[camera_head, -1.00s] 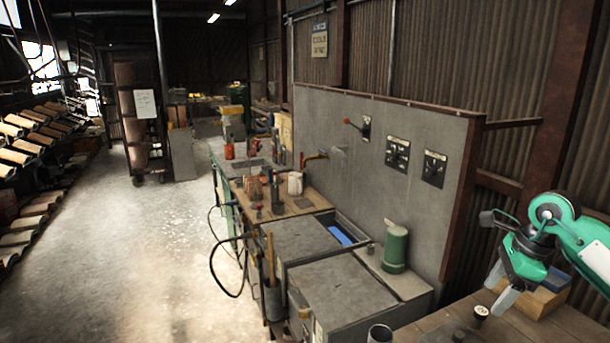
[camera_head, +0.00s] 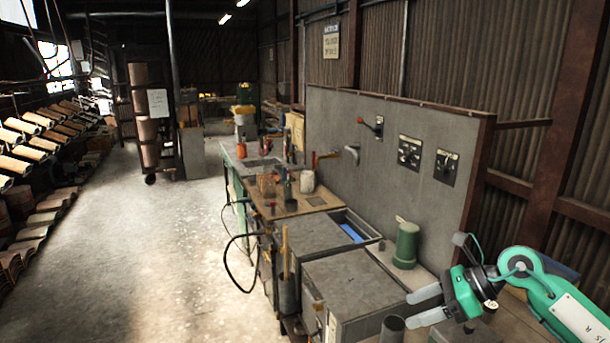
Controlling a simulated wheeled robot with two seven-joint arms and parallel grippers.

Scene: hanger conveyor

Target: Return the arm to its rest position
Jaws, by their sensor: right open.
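My right gripper (camera_head: 428,307) is at the lower right in the head view, on a green and grey arm (camera_head: 545,295) that comes in from the right edge. Its two pale grey fingers are apart and point left, with nothing between them. It hangs over the right end of the workbench, in front of the green canister (camera_head: 405,245). My left gripper is not in view.
A grey panel (camera_head: 345,150) with switches stands behind the bench. A grey-topped cabinet (camera_head: 350,285), a dark cylinder (camera_head: 392,328) and a sink (camera_head: 350,225) are to the gripper's left. Open concrete floor (camera_head: 170,250) lies further left.

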